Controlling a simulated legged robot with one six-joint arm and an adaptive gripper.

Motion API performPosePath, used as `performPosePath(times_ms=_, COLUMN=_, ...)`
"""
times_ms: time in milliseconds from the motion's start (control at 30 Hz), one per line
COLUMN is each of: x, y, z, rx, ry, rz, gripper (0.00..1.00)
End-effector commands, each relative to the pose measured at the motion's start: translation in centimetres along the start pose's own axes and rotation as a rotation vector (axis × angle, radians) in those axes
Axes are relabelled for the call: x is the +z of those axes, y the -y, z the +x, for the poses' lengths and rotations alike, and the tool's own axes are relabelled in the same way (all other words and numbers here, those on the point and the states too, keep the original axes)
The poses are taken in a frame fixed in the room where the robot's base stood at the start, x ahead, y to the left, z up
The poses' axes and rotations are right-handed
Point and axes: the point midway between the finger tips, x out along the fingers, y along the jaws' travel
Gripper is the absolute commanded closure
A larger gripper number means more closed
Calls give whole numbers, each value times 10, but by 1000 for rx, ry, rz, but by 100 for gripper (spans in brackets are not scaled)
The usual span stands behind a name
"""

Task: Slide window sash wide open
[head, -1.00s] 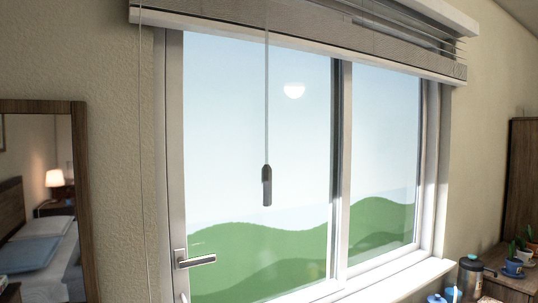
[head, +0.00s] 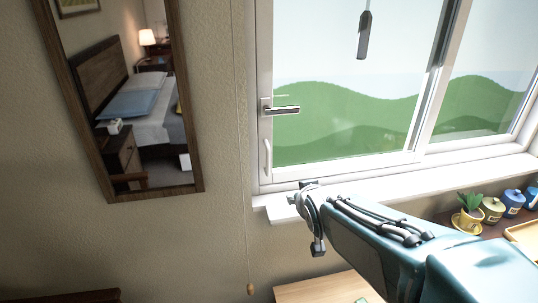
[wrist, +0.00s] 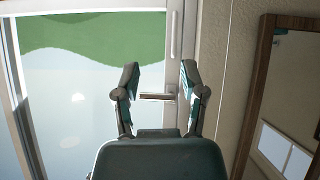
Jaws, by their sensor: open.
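The window sash is the left pane, and its pale frame (head: 259,80) stands at the left side of the window in the head view. Its lever handle (head: 282,108) points right, and a slim vertical pull (head: 267,158) sits below. My gripper (head: 313,218) is in front of the sill, below and right of both. In the wrist view the scene is upside down. There my gripper (wrist: 159,75) is open and empty, with the lever handle (wrist: 156,97) seen between its fingers and the pull (wrist: 175,36) beyond. No contact with the sash shows.
The white sill (head: 375,190) runs under the window. A blind wand (head: 364,35) hangs before the glass and a thin cord (head: 240,150) hangs left of the frame. A mirror (head: 185,100) is on the left wall. A potted plant (head: 469,215) and several jars stand at right.

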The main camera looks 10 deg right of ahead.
Motion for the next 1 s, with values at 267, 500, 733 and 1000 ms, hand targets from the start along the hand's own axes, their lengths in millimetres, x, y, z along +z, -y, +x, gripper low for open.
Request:
performPosePath(times_ms=267, x=-31, y=1, z=79, rx=-55, ry=-243, rz=-19, gripper=46)
performPosePath(times_ms=500, x=-38, y=8, z=128, rx=-140, ry=-436, rz=-17, gripper=46)
performPosePath(times_ms=733, x=-35, y=16, z=153, rx=-220, ry=-577, rz=0, gripper=46)
performPosePath(times_ms=1000, x=-41, y=20, z=164, rx=-241, ry=-614, rz=4, gripper=46)
